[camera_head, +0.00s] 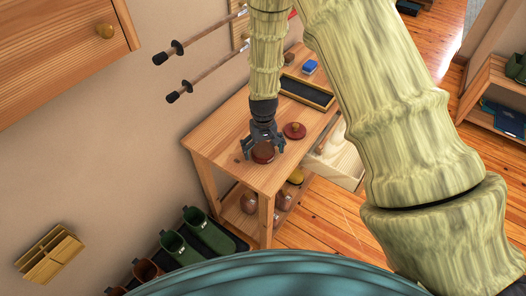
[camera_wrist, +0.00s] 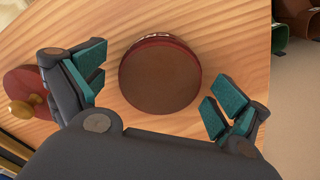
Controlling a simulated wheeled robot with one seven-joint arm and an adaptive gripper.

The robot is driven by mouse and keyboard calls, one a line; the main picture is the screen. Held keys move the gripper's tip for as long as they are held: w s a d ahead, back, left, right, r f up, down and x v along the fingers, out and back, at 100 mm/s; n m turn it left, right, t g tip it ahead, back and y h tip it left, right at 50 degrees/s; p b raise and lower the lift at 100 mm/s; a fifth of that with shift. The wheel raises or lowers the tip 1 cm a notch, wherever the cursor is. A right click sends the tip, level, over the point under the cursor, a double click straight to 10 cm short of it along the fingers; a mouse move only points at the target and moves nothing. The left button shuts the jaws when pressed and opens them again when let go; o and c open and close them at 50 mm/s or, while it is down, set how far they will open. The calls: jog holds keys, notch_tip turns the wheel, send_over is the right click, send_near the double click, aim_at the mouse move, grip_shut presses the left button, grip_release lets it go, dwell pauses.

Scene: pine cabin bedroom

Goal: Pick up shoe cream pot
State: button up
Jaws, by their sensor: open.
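The shoe cream pot is a round brown-topped pot with a reddish side (camera_wrist: 160,78), standing on the wooden table (camera_head: 225,140). It also shows in the head view (camera_head: 263,153), under my gripper (camera_head: 262,146). In the wrist view my gripper (camera_wrist: 158,98) is open, with one teal-padded finger on each side of the pot. The fingers appear apart from it, with gaps on both sides. Lettering shows on the pot's far side. Part of the pot is hidden by my gripper in the head view.
A red lid-like disc with a brass knob (camera_head: 295,130) lies close by on the table, also in the wrist view (camera_wrist: 26,92). A dark tray (camera_head: 306,92) and a blue item (camera_head: 310,67) are farther back. Green boots (camera_head: 185,243) stand on the floor. Rods (camera_head: 205,80) jut along the wall.

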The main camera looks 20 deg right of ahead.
jog(key=c, duration=1.4)
jog(key=shift+r, duration=0.1)
jog(key=shift+c, duration=0.2)
